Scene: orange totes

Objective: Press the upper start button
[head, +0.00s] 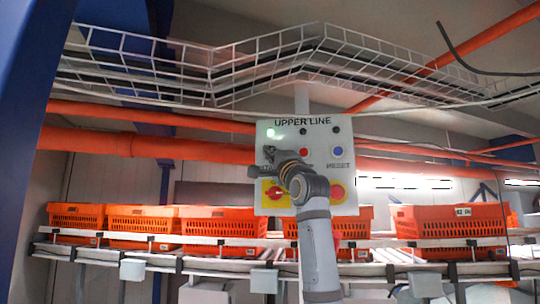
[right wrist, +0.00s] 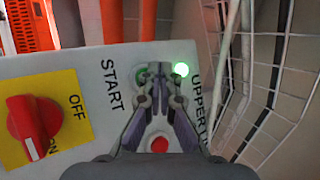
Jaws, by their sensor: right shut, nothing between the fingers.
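The control panel (head: 321,170) is a pale box marked UPPER LINE. In the right wrist view, the START label (right wrist: 111,85) lies beside a button mostly hidden behind my fingertips; a bit of green shows there. My right gripper (head: 268,154) is shut and empty, its tips in front of the button spot at the panel's upper left. It also shows in the right wrist view (right wrist: 155,72). I cannot tell whether the tips touch the button. A green lamp (right wrist: 181,69) is lit near the tips; it also shows in the head view (head: 270,132). My left gripper is out of view.
Orange totes (head: 448,221) stand on a conveyor behind. A wire cable tray (head: 250,68) runs above.

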